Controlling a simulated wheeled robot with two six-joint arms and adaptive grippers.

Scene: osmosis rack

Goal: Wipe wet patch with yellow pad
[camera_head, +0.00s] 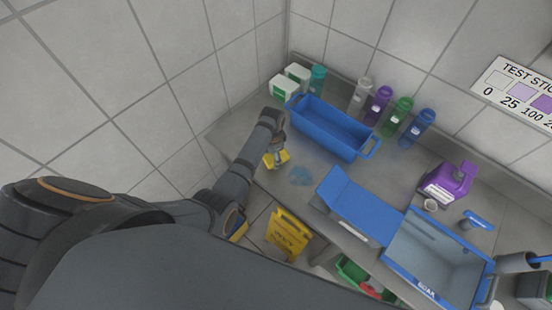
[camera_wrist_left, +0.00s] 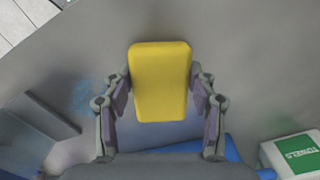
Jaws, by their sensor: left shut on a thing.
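The yellow pad (camera_head: 283,157) is between the fingers of my left gripper (camera_head: 274,152), near the left end of the steel counter (camera_head: 235,137). In the left wrist view the yellow pad (camera_wrist_left: 160,82) fills the space between the two fingers of my left gripper (camera_wrist_left: 160,88), which is shut on it. I cannot tell whether the pad touches the counter. The blue wet patch (camera_head: 300,176) lies on the counter to the right of the pad. It shows as a faint blue smear (camera_wrist_left: 83,97) left of the gripper in the wrist view. My right gripper is not in view.
A long blue tray (camera_head: 330,130) stands behind the patch, with several bottles along the wall. A blue box with an open flap (camera_head: 355,207) stands right of the patch. A blue-rimmed basin (camera_head: 435,255) and purple jug (camera_head: 448,183) are farther right. A yellow floor sign (camera_head: 289,235) stands below.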

